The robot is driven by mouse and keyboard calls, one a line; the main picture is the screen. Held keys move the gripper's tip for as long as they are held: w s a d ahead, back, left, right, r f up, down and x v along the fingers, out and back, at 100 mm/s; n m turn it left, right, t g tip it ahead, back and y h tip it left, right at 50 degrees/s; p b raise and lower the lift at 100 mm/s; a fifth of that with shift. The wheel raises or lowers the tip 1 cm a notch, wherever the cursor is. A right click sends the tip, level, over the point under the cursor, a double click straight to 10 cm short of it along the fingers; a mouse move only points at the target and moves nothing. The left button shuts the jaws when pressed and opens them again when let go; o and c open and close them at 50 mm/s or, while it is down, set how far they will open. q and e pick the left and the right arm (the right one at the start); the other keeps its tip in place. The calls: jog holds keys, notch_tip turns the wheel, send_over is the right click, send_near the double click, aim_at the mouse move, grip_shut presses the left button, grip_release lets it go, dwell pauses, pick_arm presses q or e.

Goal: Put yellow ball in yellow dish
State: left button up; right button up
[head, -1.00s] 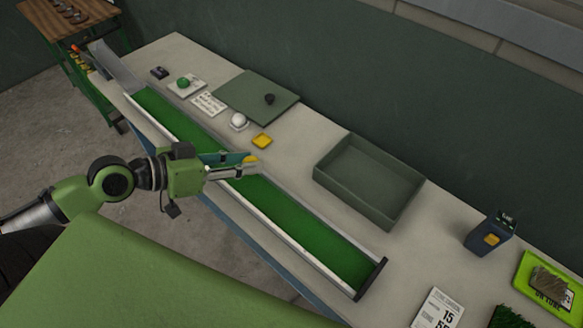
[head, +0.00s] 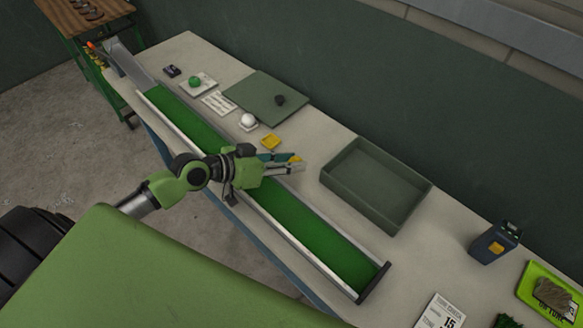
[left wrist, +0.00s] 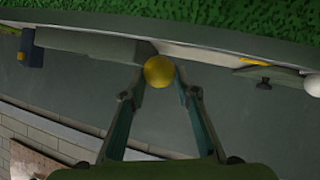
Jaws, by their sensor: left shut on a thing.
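The yellow ball (head: 295,158) is held at the tips of my left gripper (head: 294,163), which is shut on it. In the left wrist view the ball (left wrist: 159,71) sits between the two fingertips (left wrist: 160,76). The small square yellow dish (head: 270,141) lies on the bench, up and left of the gripper in the head view, and looks empty. The dish (left wrist: 256,62) also shows right of the ball in the left wrist view. The ball and dish are apart. My right gripper is in neither view.
A long green turf channel (head: 300,231) runs along the bench under my left arm. A grey-green tray (head: 377,181) stands right of the gripper. A white ball (head: 248,119) and a green ball (head: 195,79) sit on dishes farther left.

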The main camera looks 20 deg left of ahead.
pick_arm(q)
jog(key=shift+w+d+f, duration=0.1)
jog(key=shift+w+f, duration=0.1)
jog(key=shift+f, duration=1.6)
jog(key=shift+f, duration=0.15)
jog(key=o, duration=1.1)
jog(key=shift+c, duration=0.2)
